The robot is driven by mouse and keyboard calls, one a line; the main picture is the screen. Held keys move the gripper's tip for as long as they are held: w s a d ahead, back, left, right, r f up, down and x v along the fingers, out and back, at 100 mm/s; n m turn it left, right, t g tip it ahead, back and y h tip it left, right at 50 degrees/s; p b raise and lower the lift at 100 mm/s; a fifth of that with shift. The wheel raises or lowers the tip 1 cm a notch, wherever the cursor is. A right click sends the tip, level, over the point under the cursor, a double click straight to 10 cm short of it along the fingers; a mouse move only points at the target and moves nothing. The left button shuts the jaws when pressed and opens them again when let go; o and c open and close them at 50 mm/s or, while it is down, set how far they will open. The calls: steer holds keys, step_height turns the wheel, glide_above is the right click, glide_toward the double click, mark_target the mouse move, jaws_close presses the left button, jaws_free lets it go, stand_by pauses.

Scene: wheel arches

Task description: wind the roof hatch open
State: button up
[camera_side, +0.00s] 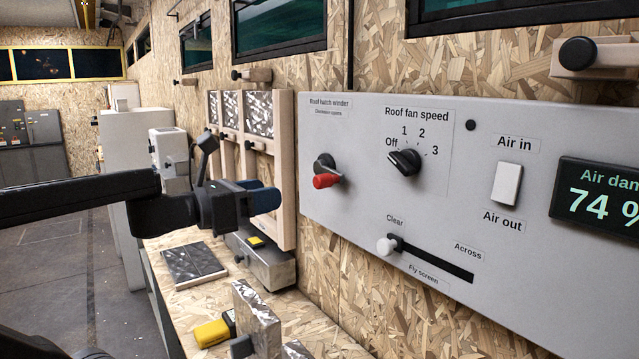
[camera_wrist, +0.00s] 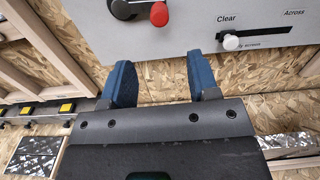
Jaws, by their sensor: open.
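The roof hatch winder is a dark crank with a red knob (camera_side: 326,181) at the left of the grey panel (camera_side: 450,235). A printed label (camera_side: 329,102) above it reads "Roof hatch winder" with a smaller line about the opening direction. The red knob also shows in the wrist view (camera_wrist: 159,14), at the top, beyond the fingertips. My gripper (camera_side: 264,196) is to the left of the winder and apart from it. In the wrist view its two blue fingers (camera_wrist: 160,80) are spread with nothing between them. The hatch itself cannot be made out.
Right of the winder are a fan speed dial (camera_side: 404,161), a fly screen slider with a white knob (camera_side: 386,246), a rocker switch (camera_side: 506,184) and a display (camera_side: 602,200) reading 74 %. Below, a wooden bench holds a yellow-and-black tool (camera_side: 212,333) and patterned tiles (camera_side: 194,262).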

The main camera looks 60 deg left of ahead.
mark_target(316, 184)
steer(key=w, duration=1.4)
steer(key=shift+c, duration=0.2)
steer(key=shift+s, duration=0.1)
jaws_close()
